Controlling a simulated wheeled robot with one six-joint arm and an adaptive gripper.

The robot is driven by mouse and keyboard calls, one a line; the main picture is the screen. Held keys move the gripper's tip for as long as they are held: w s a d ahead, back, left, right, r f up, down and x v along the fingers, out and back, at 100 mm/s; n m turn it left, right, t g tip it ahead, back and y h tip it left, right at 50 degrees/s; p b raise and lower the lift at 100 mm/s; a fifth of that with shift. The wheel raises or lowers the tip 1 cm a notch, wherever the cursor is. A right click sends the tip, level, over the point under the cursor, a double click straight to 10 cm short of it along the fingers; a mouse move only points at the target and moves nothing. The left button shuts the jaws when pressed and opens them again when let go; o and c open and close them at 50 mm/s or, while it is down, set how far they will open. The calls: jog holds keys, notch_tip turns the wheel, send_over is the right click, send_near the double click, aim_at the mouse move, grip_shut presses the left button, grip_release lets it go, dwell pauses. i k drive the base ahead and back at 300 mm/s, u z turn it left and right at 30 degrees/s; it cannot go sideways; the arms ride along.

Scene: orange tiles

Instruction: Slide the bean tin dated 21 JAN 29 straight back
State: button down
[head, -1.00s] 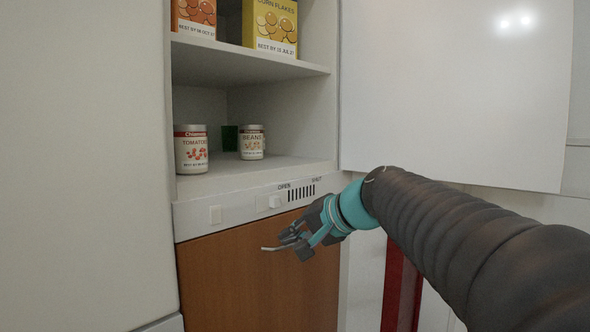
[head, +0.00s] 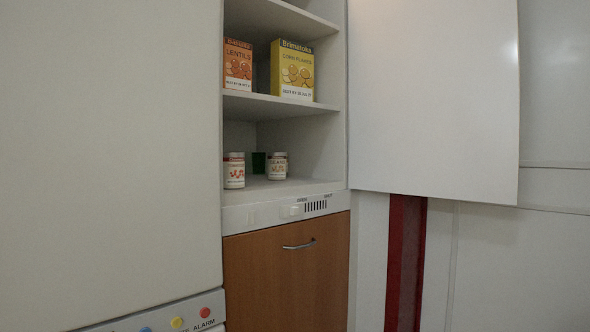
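A bean tin (head: 277,166) with a white label stands upright on the lower shelf (head: 300,185) of the open cupboard. Its date is too small to read now. A tomato tin (head: 234,171) stands to its left, nearer the shelf's left side. A dark green object (head: 259,162) stands behind and between the two tins, and its label does not show. My gripper is out of the view.
The upper shelf (head: 240,100) holds a lentils box (head: 238,66) and a corn flakes box (head: 292,70). A white door (head: 435,100) stands open at the right. Below are a slider panel (head: 290,208) and a wooden front (head: 285,275) with a metal handle (head: 298,246).

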aim_at(277, 161)
jog(key=z, duration=1.65)
jog(key=i, duration=1)
jog(key=u, duration=1.1)
